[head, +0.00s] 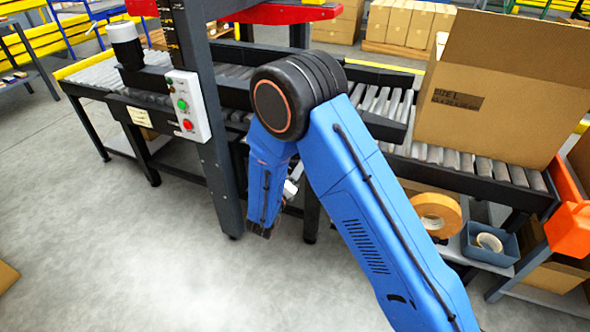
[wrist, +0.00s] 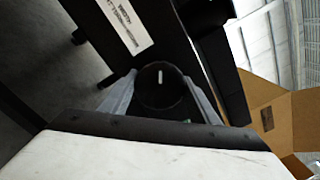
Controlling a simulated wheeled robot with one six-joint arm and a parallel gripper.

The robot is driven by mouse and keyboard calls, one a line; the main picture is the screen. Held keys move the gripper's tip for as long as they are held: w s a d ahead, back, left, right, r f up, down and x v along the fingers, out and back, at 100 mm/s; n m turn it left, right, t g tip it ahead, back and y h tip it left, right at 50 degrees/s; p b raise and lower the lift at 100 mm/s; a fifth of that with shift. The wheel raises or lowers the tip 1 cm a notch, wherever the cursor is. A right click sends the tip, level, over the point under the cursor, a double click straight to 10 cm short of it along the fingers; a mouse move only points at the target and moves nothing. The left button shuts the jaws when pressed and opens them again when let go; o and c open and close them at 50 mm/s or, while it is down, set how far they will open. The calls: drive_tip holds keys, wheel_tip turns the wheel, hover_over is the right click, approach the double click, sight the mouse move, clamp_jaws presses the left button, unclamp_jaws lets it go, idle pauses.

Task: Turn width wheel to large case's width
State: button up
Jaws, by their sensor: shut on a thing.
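The width wheel (wrist: 160,98) is a round black knob with a short white mark, seen in the wrist view beside the dark machine frame. My gripper (wrist: 161,88) has its two grey fingers on either side of the knob and is shut on it. The white mark points roughly up in that view. In the head view the wheel and the fingertips are hidden behind my blue arm. The large case (head: 505,85) is an open brown carton marked SIZE L, standing on the rollers at the right; its size line is too small to read surely. The case also shows in the wrist view (wrist: 268,118).
A white label plate (wrist: 126,24) with blurred text is on the frame near the wheel. A dark post (head: 212,120) carries a button box (head: 188,106) left of my arm. Tape (head: 437,212) and a blue bin (head: 490,245) sit under the roller conveyor (head: 478,165). The floor (head: 130,255) at front left is clear.

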drive_tip(key=o, duration=1.1)
drive_tip(key=shift+c, duration=0.2)
drive_tip(key=shift+s+a, duration=0.1)
drive_tip(key=shift+s, duration=0.05)
drive_tip(key=v, duration=1.7)
drive_tip(key=shift+f, duration=0.15)
